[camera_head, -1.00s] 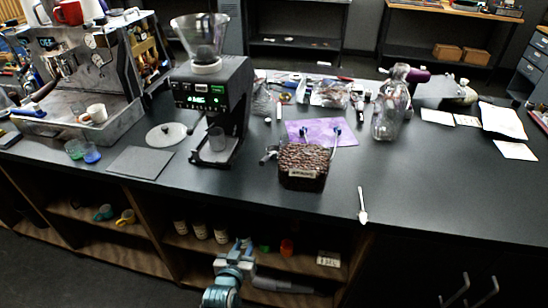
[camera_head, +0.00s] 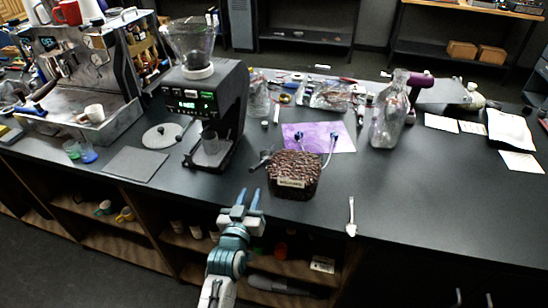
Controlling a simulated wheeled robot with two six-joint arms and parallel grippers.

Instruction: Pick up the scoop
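The scoop is a small, pale, spoon-like thing (camera_head: 351,218) lying on the dark counter near its front edge, right of centre. Its wide end points toward the front edge. My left gripper (camera_head: 249,200) is at the counter's front edge, left of the scoop and well apart from it. Its two blue fingers are spread, with nothing between them. My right gripper is not in view.
A container of coffee beans (camera_head: 294,176) stands between my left gripper and the scoop, slightly farther back. A grinder (camera_head: 213,110) stands to the left and a glass bottle (camera_head: 389,120) behind. The counter right of the scoop is clear.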

